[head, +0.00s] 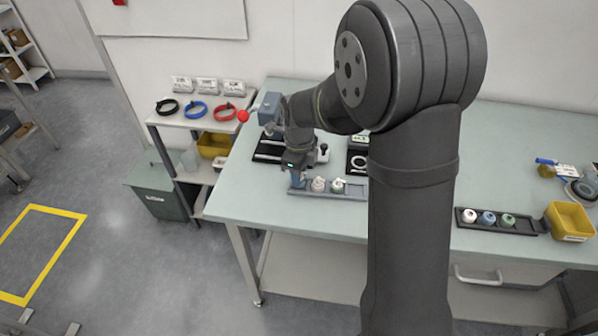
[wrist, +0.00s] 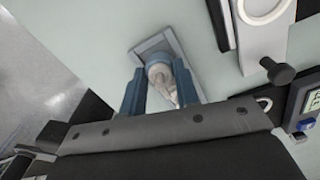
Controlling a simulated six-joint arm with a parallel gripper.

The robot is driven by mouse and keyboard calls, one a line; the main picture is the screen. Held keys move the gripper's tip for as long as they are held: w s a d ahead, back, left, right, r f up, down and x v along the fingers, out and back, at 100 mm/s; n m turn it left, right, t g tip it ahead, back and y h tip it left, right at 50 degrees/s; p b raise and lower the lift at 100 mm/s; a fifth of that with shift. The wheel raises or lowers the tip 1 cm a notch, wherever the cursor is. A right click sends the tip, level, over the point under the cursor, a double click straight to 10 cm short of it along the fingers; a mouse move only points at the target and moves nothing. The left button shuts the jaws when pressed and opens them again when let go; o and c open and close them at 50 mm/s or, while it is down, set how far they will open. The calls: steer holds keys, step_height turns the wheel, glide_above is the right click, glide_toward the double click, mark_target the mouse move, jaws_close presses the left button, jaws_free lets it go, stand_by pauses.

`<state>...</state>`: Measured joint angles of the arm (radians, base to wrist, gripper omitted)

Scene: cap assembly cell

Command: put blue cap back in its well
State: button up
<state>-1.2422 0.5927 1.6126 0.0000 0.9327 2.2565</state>
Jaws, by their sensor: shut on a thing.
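My gripper (wrist: 160,92) is shut on a small rounded piece (wrist: 157,72), which I take to be the blue cap. It looks blue-grey at its far end and whitish nearer the camera. In the head view my gripper (head: 297,181) points down at the left end of a long grey tray (head: 352,196), and the held piece is mostly hidden there. The tray's end (wrist: 157,42) shows just beyond the held piece in the wrist view. Whether the piece touches the tray I cannot tell. Two whitish pieces (head: 318,184) (head: 338,185) stand in the tray, right of my gripper.
A dark tray (head: 527,227) at the right holds a pinkish-white, a blue (head: 487,217) and a green piece. A yellow bin (head: 570,221) stands beside it. Dark-and-white devices (head: 357,160) stand behind the grey tray. The tabletop (head: 240,205) in front left is clear.

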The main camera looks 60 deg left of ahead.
steer(key=shift+f, duration=0.1)
stand_by(0.3)
steer(key=shift+f, duration=0.3)
steer(key=shift+f, duration=0.15)
stand_by(0.6)
steer(key=o, duration=0.7)
steer(key=shift+o, duration=0.2)
steer(key=shift+r, duration=3.55)
